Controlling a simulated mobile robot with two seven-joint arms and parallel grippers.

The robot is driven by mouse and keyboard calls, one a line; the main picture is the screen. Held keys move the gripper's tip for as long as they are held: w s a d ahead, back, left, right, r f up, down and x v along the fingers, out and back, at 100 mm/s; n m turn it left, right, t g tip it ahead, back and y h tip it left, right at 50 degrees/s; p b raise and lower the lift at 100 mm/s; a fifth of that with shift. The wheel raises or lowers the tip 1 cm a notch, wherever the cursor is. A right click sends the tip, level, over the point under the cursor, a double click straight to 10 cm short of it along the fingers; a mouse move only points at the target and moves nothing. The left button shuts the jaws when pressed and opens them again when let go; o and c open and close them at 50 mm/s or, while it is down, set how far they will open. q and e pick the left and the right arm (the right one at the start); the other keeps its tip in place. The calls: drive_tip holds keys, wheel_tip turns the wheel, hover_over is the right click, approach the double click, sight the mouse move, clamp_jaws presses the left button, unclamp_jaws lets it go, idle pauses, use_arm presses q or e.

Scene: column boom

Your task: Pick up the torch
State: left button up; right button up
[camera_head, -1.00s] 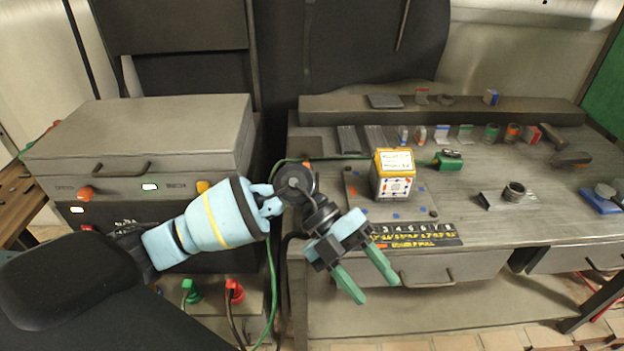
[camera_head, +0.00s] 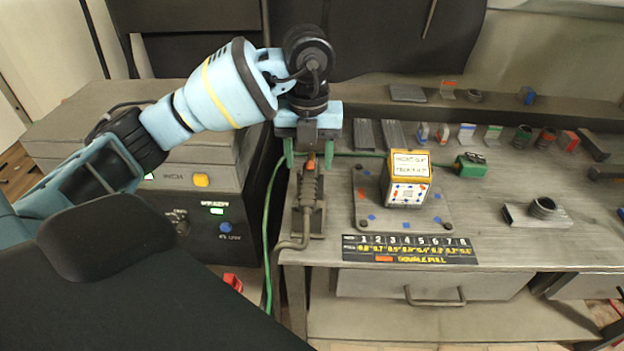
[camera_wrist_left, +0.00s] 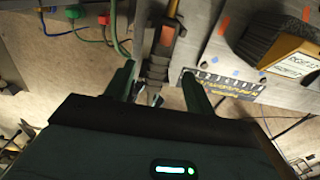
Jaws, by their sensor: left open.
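The torch (camera_head: 310,192), grey-brown with a ribbed grip and an orange part near its top, rests in a grey stand (camera_head: 295,222) at the left end of the workbench. Its cable bends down over the front edge. My left gripper (camera_head: 309,163) is open above it, with green fingers pointing down on either side of the torch's upper part in the head view. In the left wrist view the torch (camera_wrist_left: 157,68) lies between the open fingers. I cannot tell whether the fingers touch it. The right gripper is not in view.
A yellow-topped box (camera_head: 408,178) stands on a plate (camera_head: 370,212) right of the torch. A green cable runs behind the torch to a green clamp (camera_head: 471,166). A grey power unit (camera_head: 200,213) stands left. Several small parts line the bench's back.

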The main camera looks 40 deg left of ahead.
sight(309, 177)
use_arm(q)
drive_tip(key=shift+w+f, duration=0.15)
drive_tip(key=shift+f, duration=1.25)
drive_tip(key=shift+w+a+f, duration=0.15)
drive_tip(key=shift+f, duration=2.4)
drive_tip(key=shift+r, duration=0.1)
drive_tip(key=c, duration=1.1)
drive_tip(key=shift+o, duration=0.2)
drive_tip(key=shift+r, duration=0.1)
